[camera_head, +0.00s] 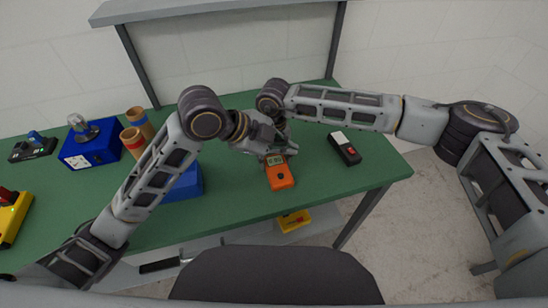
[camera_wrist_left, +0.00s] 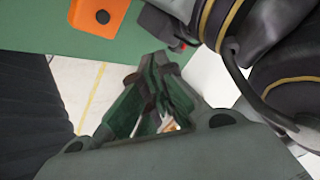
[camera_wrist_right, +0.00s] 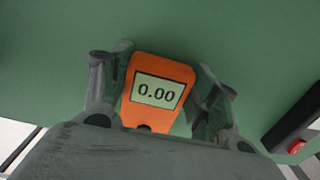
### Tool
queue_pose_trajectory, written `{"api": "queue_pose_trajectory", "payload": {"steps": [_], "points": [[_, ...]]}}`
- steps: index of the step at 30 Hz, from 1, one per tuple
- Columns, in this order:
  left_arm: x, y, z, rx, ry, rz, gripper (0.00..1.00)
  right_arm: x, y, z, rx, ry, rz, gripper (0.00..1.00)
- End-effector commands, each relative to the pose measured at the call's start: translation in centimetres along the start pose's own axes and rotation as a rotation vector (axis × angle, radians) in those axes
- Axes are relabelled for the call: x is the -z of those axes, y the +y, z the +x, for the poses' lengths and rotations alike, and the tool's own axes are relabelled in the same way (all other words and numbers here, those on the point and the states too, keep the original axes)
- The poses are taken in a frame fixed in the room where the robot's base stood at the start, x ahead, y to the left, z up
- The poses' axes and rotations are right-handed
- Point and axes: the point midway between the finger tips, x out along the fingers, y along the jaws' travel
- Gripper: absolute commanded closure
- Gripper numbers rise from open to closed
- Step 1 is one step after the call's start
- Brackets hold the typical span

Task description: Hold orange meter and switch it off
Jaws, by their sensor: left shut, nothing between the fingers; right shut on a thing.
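The orange meter (camera_head: 279,177) lies on the green table near its front edge. In the right wrist view the meter (camera_wrist_right: 157,90) sits between my right fingers, its lit screen reading 0.00. My right gripper (camera_head: 279,150) is shut on the meter's upper part. In the left wrist view, part of the meter (camera_wrist_left: 97,17) with a dark round button shows at the top left. My left gripper (camera_wrist_left: 158,85) is shut and empty. In the head view it is near the meter's far end, where the two grippers overlap and its fingertips are hard to make out.
A black and red device (camera_head: 345,150) lies right of the meter. A blue box (camera_head: 183,183) is partly hidden behind my left arm. Farther left are brown cups (camera_head: 139,122), a blue instrument (camera_head: 90,146) and a yellow device (camera_head: 10,222). A yellow box (camera_head: 293,221) is below the tabletop.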

Motion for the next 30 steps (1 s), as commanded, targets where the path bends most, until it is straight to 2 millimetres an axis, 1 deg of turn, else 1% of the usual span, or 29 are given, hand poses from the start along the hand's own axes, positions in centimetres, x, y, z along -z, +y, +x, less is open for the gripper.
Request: {"api": "queue_pose_trajectory", "payload": {"steps": [17,23,30], "points": [[-0.2,0.2,0.2,0.0,0.002,-0.008,1.0,0.0,0.0,0.0,0.0,-0.001,0.0,0.69],[-0.8,0.8,1.0,0.0,0.003,-0.009,1.0,0.0,0.0,0.0,0.0,0.0,0.0,0.69],[-1.8,1.9,2.5,-0.001,0.003,-0.009,1.0,0.0,0.0,0.0,0.0,0.0,0.0,0.69]]}}
